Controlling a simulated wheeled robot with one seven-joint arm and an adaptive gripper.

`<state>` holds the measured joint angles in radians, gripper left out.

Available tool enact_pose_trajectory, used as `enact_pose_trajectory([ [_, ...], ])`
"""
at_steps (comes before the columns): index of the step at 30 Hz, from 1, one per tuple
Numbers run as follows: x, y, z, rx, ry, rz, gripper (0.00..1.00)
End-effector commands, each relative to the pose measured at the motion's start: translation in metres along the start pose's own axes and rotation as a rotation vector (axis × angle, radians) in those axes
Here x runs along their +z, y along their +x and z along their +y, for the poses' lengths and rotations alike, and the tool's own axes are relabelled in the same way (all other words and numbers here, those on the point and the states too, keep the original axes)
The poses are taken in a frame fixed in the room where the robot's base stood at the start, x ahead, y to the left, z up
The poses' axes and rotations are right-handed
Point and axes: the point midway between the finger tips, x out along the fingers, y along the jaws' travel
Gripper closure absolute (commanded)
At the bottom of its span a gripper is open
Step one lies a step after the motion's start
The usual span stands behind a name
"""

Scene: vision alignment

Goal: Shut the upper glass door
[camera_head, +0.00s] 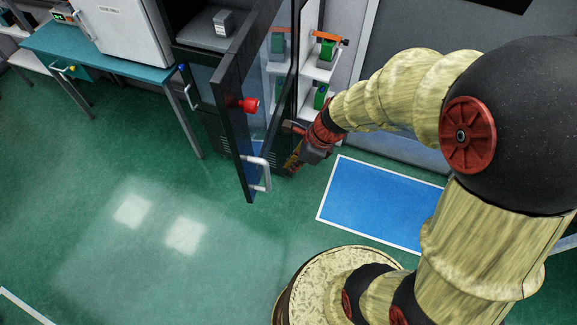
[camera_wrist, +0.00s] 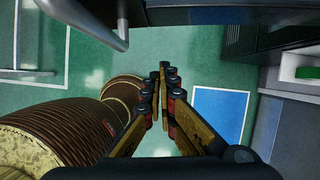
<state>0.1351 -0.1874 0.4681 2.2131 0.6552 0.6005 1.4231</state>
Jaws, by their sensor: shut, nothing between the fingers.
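The upper glass door (camera_head: 262,75) is a tall dark-framed pane standing wide open, swung out from the dark cabinet toward the viewer. A pale bar handle (camera_head: 258,173) is at its lower free end, and a red knob (camera_head: 247,104) shows on its face. My gripper (camera_head: 291,146) is just right of the door's lower part, seemingly apart from it; the exact gap is unclear. In the wrist view, my gripper (camera_wrist: 163,68) has its fingers together with nothing between them. A grey bar, likely the handle (camera_wrist: 100,20), crosses the top left there, ahead of the fingertips.
A white shelf (camera_head: 318,70) with green and orange items stands right of the door. A teal bench (camera_head: 100,58) with a white appliance (camera_head: 122,30) is at the left. A blue floor panel (camera_head: 380,205) lies below my arm. The green floor left of the door is clear.

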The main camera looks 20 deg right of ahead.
Motion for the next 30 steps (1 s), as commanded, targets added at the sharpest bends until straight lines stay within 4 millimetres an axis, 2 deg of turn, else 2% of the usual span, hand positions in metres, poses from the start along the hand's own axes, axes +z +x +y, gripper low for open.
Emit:
enact_pose_trajectory([
  [6, -0.001, 0.046, 0.001, 0.004, -0.001, 0.002, 1.00],
  [12, 0.002, 0.080, 0.001, 0.002, -0.006, 0.001, 1.00],
  [19, 0.030, 0.087, 0.000, 0.001, -0.005, 0.000, 1.00],
  [30, 0.037, 0.090, 0.000, 0.000, -0.002, 0.001, 1.00],
])
